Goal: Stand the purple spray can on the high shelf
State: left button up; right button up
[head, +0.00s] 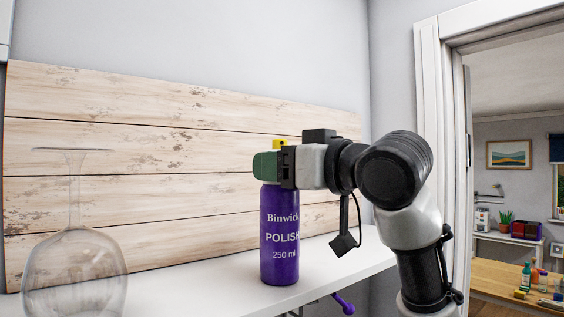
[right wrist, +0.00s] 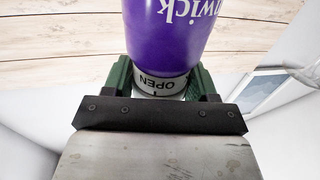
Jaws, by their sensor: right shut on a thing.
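The purple spray can (head: 280,240) is upright, its printed label facing me. My right gripper (head: 268,167) is shut around its top, with the arm coming in from the right. In the right wrist view, the can (right wrist: 180,30) shows upside down, its white collar between the green fingers of the gripper (right wrist: 160,82). The white high shelf (head: 345,255) runs under and behind the can in the head view. The can's base appears at or just over the shelf near its front edge; I cannot tell whether it touches. My left gripper is not in view.
An upside-down clear wine glass (head: 75,275) stands at the left. A wood-plank panel (head: 180,190) backs the shelf. A purple handle (head: 343,303) shows below the shelf. A doorway (head: 445,150) opens at the right.

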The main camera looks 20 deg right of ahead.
jog(key=shift+s, duration=0.1)
jog(key=o, duration=1.3)
jog(key=shift+o, duration=0.4)
jog(key=shift+r, duration=0.1)
jog(key=shift+s+d+b, duration=0.15)
jog(key=shift+s+b, duration=0.1)
jog(key=shift+b, duration=0.1)
jog(key=b+v, duration=0.6)
jog(key=v, duration=0.5)
jog(key=shift+s, duration=0.2)
jog(key=shift+d, duration=0.15)
